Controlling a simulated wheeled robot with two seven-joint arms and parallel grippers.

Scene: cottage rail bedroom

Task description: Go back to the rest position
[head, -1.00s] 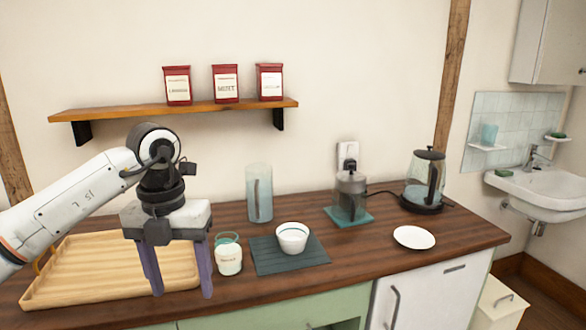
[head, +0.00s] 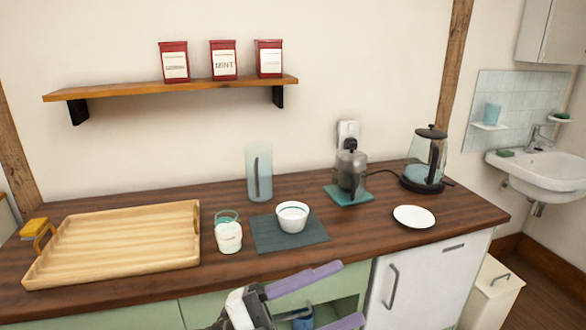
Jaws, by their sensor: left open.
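My left gripper (head: 335,294) shows at the bottom of the head view, low in front of the counter. Its two purple fingers are spread apart and nothing is between them. It overlaps the green cabinet front and the open cubby in the picture. Most of the left arm is out of frame. My right gripper is not in view.
The wooden counter (head: 350,228) holds a tray (head: 120,243), a white jar (head: 229,237), a bowl (head: 292,216) on a dark mat (head: 268,240), a glass pitcher (head: 259,174), a French press (head: 350,170), a kettle (head: 424,160) and a white plate (head: 414,216). A shelf (head: 180,88) hangs above.

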